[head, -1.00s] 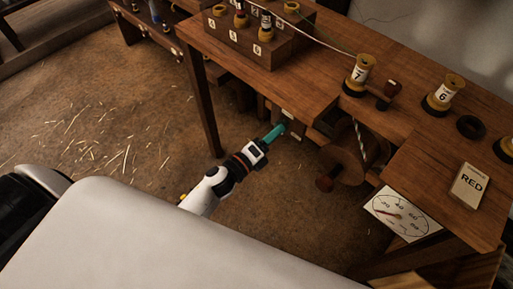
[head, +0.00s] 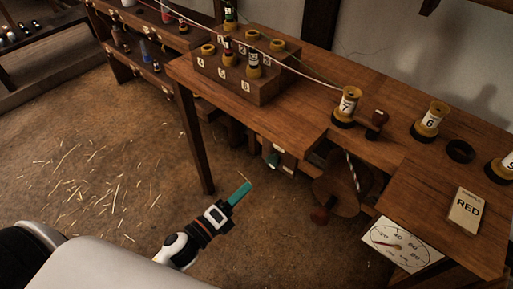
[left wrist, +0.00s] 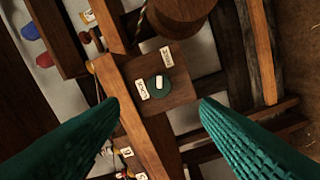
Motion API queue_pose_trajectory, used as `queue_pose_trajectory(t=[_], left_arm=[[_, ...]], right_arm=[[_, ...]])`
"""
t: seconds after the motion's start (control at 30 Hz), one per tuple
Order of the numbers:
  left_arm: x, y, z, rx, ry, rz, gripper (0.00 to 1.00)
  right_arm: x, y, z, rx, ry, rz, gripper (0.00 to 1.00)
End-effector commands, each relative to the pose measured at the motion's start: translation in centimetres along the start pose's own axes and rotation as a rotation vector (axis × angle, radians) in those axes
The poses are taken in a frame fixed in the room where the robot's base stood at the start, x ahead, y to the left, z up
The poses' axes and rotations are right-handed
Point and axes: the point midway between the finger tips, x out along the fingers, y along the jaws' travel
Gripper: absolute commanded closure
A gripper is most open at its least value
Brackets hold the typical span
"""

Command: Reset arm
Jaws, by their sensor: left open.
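My left gripper (head: 240,193) is in the open space in front of the bench, its teal fingers pointing up and right. In the left wrist view its two teal fingers stand wide apart with nothing between them (left wrist: 160,105). Beyond them is a wooden block with a round dark green switch (left wrist: 160,86) with a pale knob, between two small white labels whose words I cannot read surely. The same switch panel (head: 272,158) shows under the bench edge in the head view, apart from the gripper. My right gripper is out of view.
The bench (head: 305,98) carries numbered spools (head: 347,103), a rack (head: 235,78) and a RED card (head: 466,210). A wooden wheel (head: 338,185) with a handle and a dial (head: 402,245) are at its front. The straw-strewn floor (head: 100,190) is free.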

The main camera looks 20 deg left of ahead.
Motion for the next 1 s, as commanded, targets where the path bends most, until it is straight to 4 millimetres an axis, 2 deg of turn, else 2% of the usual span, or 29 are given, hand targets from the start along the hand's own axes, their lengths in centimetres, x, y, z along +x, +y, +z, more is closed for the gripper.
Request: queue_pose_trajectory(t=[0.17, 0.27, 0.37, 0.47, 0.5, 0.57, 0.6, 0.67, 0.7, 0.83, 0.9, 1.0], left_arm=[[0.0, -0.1, 0.0, -0.004, 0.000, -0.003, 0.43], [-0.1, -1.7, 0.3, -0.065, 0.006, -0.044, 0.43], [-0.6, -5.8, 1.1, -0.235, 0.029, -0.155, 0.43], [-2.2, -12.1, 3.0, -0.493, 0.086, -0.330, 0.43], [-3.3, -14.8, 4.0, -0.606, 0.122, -0.408, 0.43], [-5.3, -18.6, 5.7, -0.769, 0.184, -0.526, 0.43], [-6.9, -20.9, 6.8, -0.872, 0.233, -0.605, 0.43], [-9.8, -24.1, 8.7, -1.017, 0.318, -0.724, 0.43], [-11.8, -25.9, 10.0, -1.107, 0.381, -0.802, 0.43], [-19.2, -30.4, 14.1, -1.357, 0.622, -1.038, 0.43], [-23.0, -31.8, 15.8, -1.450, 0.754, -1.140, 0.43], [-27.4, -32.7, 17.7, -1.539, 0.919, -1.245, 0.43]], right_arm=[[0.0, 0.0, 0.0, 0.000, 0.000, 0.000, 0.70], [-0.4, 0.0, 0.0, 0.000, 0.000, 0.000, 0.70], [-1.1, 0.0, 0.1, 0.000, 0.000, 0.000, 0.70], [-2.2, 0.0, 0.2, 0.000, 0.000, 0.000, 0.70], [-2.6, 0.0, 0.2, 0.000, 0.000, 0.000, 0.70], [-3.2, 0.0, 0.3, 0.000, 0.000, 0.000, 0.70], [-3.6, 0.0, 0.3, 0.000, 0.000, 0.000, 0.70], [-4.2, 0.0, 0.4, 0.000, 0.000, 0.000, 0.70], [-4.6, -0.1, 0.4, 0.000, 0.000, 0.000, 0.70], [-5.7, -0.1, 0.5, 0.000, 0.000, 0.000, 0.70], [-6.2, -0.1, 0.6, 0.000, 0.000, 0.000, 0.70], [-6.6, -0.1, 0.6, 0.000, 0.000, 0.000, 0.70]])
